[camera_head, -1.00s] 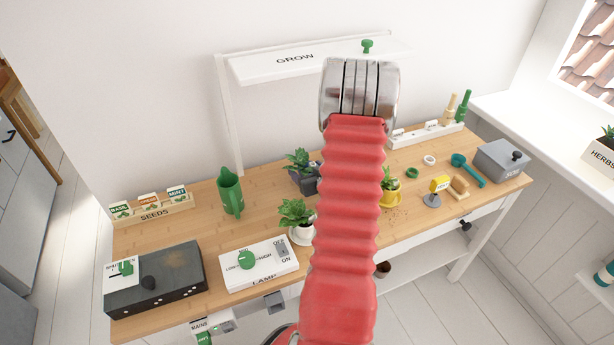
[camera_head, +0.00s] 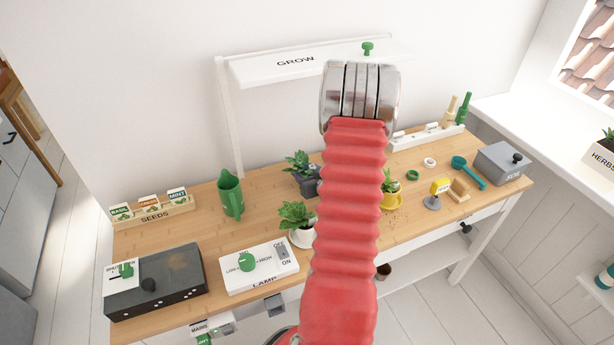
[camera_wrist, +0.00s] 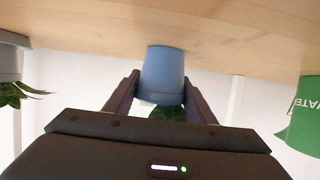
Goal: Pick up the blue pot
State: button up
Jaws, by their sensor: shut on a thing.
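The blue pot (camera_wrist: 162,75) is between the two dark fingers of my gripper (camera_wrist: 158,92) in the wrist view, which is upside down. The fingers are shut on its sides, and green leaves show at its rim. The pot's base is close to the wooden desk in the picture; I cannot tell whether it touches. In the head view my red arm hides most of that area. A plant in a dark slate pot (camera_head: 311,188) shows just left of the arm; I cannot tell whether it is the held one.
A green watering can (camera_head: 231,196) stands to the left and shows in the wrist view (camera_wrist: 301,130). A plant in a white pot (camera_head: 302,239) and the lamp box (camera_head: 259,267) are in front. A yellow pot (camera_head: 391,199) is right of my arm. The grow shelf (camera_head: 300,66) stands above.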

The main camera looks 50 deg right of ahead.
aim_at(307, 173)
jog(key=shift+r, duration=0.15)
notch_tip(307, 173, up, 10)
dwell(0.6)
dwell(0.6)
